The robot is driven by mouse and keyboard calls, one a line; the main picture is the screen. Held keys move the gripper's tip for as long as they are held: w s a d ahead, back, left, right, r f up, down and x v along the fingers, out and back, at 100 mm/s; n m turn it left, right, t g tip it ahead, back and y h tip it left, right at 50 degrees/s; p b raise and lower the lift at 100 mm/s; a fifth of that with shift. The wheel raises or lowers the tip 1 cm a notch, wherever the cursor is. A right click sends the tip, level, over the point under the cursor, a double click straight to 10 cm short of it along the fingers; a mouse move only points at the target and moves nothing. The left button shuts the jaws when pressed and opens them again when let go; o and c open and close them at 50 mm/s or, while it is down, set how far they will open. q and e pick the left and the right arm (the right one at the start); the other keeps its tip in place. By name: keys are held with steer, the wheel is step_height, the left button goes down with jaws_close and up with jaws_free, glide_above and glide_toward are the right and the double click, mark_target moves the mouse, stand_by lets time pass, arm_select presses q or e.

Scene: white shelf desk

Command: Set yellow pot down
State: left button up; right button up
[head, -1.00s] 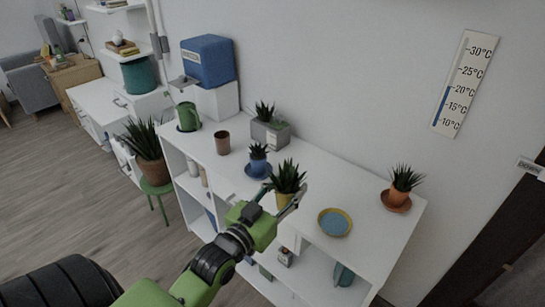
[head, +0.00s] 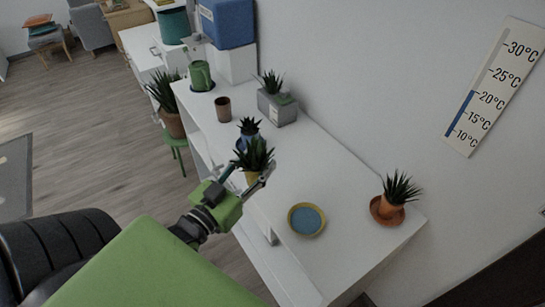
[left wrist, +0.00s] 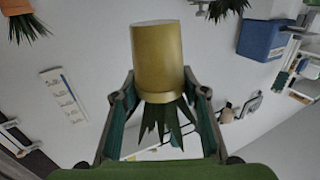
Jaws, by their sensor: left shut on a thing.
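The yellow pot (head: 252,177) holds a spiky green plant. My left gripper (head: 247,179) is shut on it, with one finger on each side. In the left wrist view the yellow pot (left wrist: 158,60) stands between the two fingers (left wrist: 161,108), with its plant pointing down in the picture. In the head view the pot appears over the front edge of the white shelf desk (head: 345,185), in front of the blue pot. I cannot tell its exact height. An empty yellow saucer with a blue inside (head: 307,219) lies on the top, to the right. My right gripper is not in view.
A blue potted plant (head: 248,128) stands just behind the held pot. A terracotta pot (head: 390,210) sits on its saucer at the right end. A grey planter (head: 278,110), a brown cup (head: 222,108) and a green watering can (head: 201,77) stand farther back. The top around the yellow saucer is clear.

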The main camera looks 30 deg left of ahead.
arm_select(q)
steer(key=shift+w+a+f, duration=0.15)
steer(key=shift+w+f, duration=1.5)
steer(key=shift+f, duration=0.2)
steer(key=shift+w+a+f, duration=0.2)
steer(key=shift+w+f, duration=1.45)
steer(key=shift+f, duration=0.2)
steer(key=shift+w+a+f, duration=0.15)
steer(key=shift+w+f, duration=1.5)
steer(key=shift+f, duration=0.2)
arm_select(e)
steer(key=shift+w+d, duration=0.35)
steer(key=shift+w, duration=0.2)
arm_select(q)
steer(key=shift+f, duration=0.1)
steer(key=o, duration=1.3)
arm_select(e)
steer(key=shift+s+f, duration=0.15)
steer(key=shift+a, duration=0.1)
